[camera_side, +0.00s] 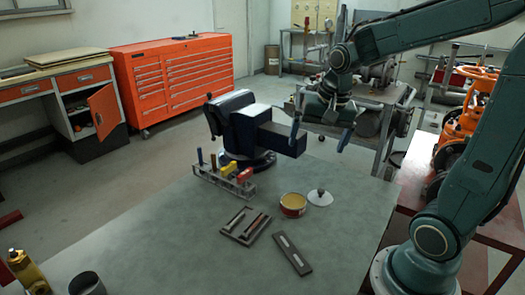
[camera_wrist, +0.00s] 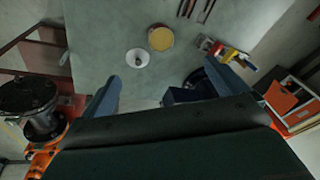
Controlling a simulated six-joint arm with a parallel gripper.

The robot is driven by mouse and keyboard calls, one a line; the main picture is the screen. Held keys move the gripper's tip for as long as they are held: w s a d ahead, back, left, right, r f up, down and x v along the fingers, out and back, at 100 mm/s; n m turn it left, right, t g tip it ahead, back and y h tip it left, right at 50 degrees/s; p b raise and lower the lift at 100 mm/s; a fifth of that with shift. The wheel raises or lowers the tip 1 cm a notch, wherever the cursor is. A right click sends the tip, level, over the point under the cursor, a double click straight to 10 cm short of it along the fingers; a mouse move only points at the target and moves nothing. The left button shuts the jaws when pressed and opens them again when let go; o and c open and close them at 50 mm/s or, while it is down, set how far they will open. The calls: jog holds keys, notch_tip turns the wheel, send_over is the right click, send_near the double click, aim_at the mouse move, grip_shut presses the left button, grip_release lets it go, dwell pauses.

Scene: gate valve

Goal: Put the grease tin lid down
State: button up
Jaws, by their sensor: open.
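The grease tin (camera_side: 293,209) stands open on the grey-green bench top, its yellow grease showing. Its pale round lid (camera_side: 320,198) lies flat on the bench just right of the tin, knob up. In the wrist view the lid (camera_wrist: 138,61) is below and left of the tin (camera_wrist: 160,38); whether their edges touch is hard to tell. My gripper (camera_side: 320,137) is open and empty, well above the bench, behind the tin and lid in the side view. In the wrist view its blue fingers (camera_wrist: 170,67) are wide apart with nothing between them.
A dark vise (camera_side: 245,135) stands behind the tin. A rack of colour-handled tools (camera_side: 222,180) is left of it. A slotted tray (camera_side: 245,226) and a dark bar (camera_side: 292,254) lie in front. Free bench lies right of the lid.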

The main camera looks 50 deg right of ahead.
jog(key=s+a+r+n+t+y, duration=0.1)
jog(key=s+a+r+n+t, duration=0.2)
jog(key=s+a+n, duration=0.7)
jog(key=shift+s+r+n, duration=0.6)
jog(key=shift+r+n, duration=0.1)
